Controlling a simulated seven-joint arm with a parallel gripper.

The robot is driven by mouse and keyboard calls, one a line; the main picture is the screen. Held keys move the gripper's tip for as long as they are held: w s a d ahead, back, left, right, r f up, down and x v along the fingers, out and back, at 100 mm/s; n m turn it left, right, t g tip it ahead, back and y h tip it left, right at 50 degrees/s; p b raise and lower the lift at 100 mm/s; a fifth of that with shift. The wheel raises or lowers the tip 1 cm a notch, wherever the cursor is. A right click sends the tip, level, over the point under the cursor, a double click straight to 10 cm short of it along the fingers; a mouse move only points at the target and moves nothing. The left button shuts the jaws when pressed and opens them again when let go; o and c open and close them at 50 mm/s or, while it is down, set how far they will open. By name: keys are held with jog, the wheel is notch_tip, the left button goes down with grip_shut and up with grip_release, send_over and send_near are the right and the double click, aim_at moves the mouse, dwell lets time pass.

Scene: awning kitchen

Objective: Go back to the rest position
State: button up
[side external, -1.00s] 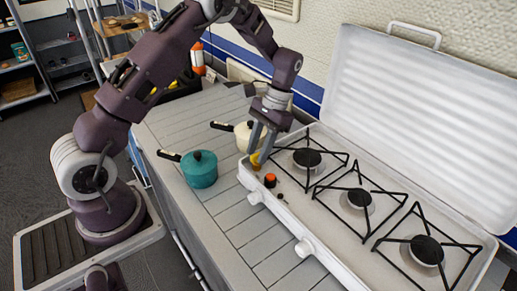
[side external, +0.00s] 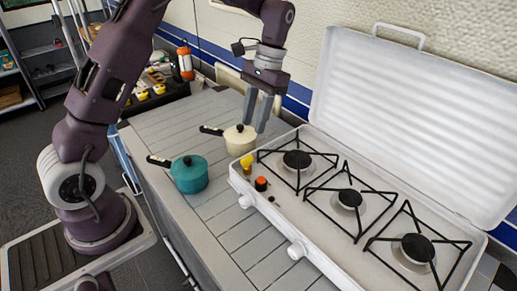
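My gripper (side external: 257,124) hangs fingers-down above the counter, at the back left corner of the stove. Its two grey fingers show a gap between them, with nothing held. The cream pot (side external: 240,139) with a black knob stands on the counter just below and left of the fingertips in the picture. A small yellow piece (side external: 247,162) stands at the stove's left end, below the gripper and apart from it. A small orange-and-black piece (side external: 261,184) stands near it.
A teal pot (side external: 189,174) stands on the grey slatted counter (side external: 225,220). The white stove (side external: 325,235) has three burners, front knobs and a raised lid (side external: 420,130). A dark tray of small items (side external: 152,90) and an orange bottle (side external: 186,62) are at the back left.

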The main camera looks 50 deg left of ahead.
jog(key=s+d+r+t, duration=0.3)
jog(key=s+r, duration=0.4)
jog(key=r, duration=0.2)
jog(key=s+d+r+t, duration=0.1)
jog(key=s+d+t, duration=0.1)
jog(key=s, duration=0.6)
jog(key=s+d+r+t, duration=0.1)
jog(key=s+t, duration=0.3)
jog(key=s, duration=0.5)
jog(key=shift+d, duration=0.55)
jog(key=shift+o, duration=0.5)
jog(key=shift+r, duration=0.1)
